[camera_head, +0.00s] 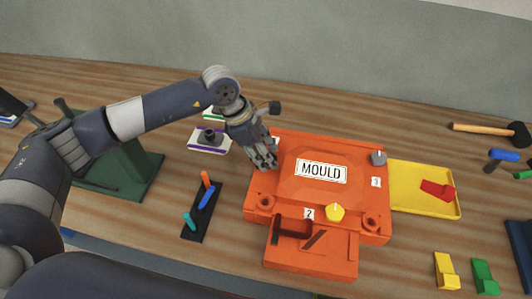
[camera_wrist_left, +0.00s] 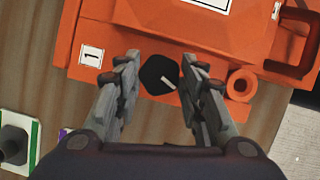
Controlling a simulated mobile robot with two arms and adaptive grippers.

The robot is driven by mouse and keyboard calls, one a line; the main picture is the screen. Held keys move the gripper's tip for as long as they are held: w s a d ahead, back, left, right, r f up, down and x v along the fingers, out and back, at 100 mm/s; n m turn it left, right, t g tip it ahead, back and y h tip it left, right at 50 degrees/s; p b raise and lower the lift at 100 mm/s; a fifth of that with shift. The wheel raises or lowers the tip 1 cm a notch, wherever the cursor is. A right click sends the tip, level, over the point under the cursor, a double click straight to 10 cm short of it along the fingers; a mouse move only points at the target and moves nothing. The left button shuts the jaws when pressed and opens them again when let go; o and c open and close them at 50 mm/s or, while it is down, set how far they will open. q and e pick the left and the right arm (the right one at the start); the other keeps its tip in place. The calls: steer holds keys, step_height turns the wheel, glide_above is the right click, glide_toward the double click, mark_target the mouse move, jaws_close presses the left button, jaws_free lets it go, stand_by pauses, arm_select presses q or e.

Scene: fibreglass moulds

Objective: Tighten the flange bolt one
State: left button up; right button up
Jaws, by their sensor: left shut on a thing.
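The orange mould (camera_head: 292,186) with a "MOULD" label lies on the wooden table. My left gripper (camera_head: 263,163) points down at the mould's left edge. In the left wrist view, flange bolt one, a black faceted head with a white mark (camera_wrist_left: 160,74), sits between the fingers of that gripper (camera_wrist_left: 160,82), near the "1" label (camera_wrist_left: 91,55). The fingers are shut on it. In the head view the gripper hides this bolt. A yellow bolt head (camera_head: 334,212) is by label 2 and a grey one (camera_head: 378,157) by label 3. My right gripper is not in view.
A black holder (camera_head: 196,226) with coloured handles stands left of the mould. A yellow tray (camera_head: 433,205) with a red piece is on the right. Yellow (camera_head: 447,273) and green (camera_head: 484,277) blocks lie at front right. A mallet (camera_head: 519,134) lies at back right.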

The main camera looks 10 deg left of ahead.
arm_select(q)
steer(key=m+g+b, duration=0.1)
steer(key=m+b, duration=0.1)
steer(key=b, duration=0.2)
steer(key=m+g+b, duration=0.1)
steer(key=m+b, duration=0.2)
steer(key=b, duration=0.1)
steer(key=m+g+b, duration=0.1)
steer(key=m+b, duration=0.2)
steer(key=b, duration=0.1)
steer(key=shift+w+f+y, duration=0.25)
steer(key=shift+w+y, duration=0.05)
steer(key=m+g+b, duration=0.1)
steer(key=m+b, duration=0.1)
steer(key=m, duration=0.1)
steer(key=shift+d+r+y, duration=0.1)
steer(key=shift+r+y, duration=0.05)
steer(key=shift+y, duration=0.15)
steer(key=shift+m+b, duration=0.45)
steer(key=shift+m, duration=0.15)
steer(key=shift+r, duration=0.1)
steer(key=o, duration=1)
steer(key=shift+o, duration=0.2)
steer(key=v, duration=1.2)
steer(key=shift+w+d, duration=0.2)
steer(key=shift+w, duration=0.05)
